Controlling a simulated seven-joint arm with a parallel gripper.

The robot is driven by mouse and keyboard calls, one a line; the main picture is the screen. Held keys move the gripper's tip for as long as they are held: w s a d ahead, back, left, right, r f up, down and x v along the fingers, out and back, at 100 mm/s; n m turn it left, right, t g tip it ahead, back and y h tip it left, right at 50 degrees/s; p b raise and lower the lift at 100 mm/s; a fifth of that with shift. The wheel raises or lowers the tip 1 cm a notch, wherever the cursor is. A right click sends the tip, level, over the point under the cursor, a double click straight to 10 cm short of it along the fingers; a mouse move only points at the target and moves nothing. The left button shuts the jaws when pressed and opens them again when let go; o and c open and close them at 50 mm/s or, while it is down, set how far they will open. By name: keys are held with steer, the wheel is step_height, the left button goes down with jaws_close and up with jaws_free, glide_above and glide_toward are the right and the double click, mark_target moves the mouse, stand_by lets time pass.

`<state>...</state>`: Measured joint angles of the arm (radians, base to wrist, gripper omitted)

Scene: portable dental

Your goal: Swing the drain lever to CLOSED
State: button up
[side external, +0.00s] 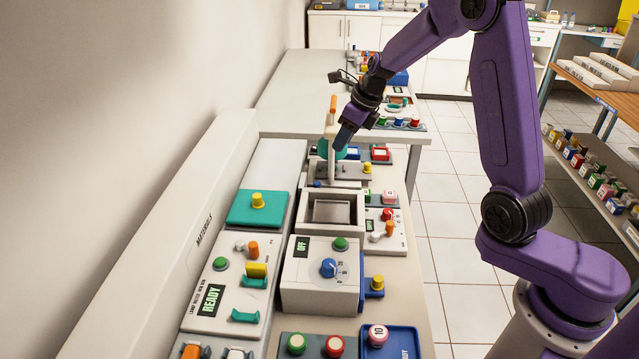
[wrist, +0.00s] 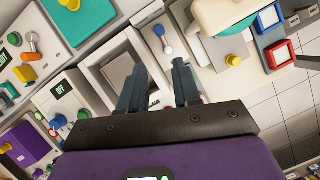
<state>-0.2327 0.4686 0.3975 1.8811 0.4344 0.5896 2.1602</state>
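My gripper (side external: 346,138) is above the far part of the bench, beside an upright pale post with an orange top (side external: 333,104). In the wrist view my gripper (wrist: 159,66) has its two fingers apart with nothing between them. A small lever with a blue knob (wrist: 159,30) and a pale metal stem lies just past the fingertips, on a white panel beside an open square basin (wrist: 113,71). The basin also shows in the side view (side external: 333,228). No drain or CLOSED label is readable, so I cannot tell which lever is the drain lever.
A grey plate with a yellow knob (side external: 367,167) is near my gripper, with a teal round part behind it. A white box with a blue dial (side external: 328,268) reads OFF. A panel reading READY (side external: 211,299) is at left. Tiled floor is open to the right.

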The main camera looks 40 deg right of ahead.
mark_target(319, 184)
steer(key=x, duration=1.7)
steer(key=shift+f, duration=0.1)
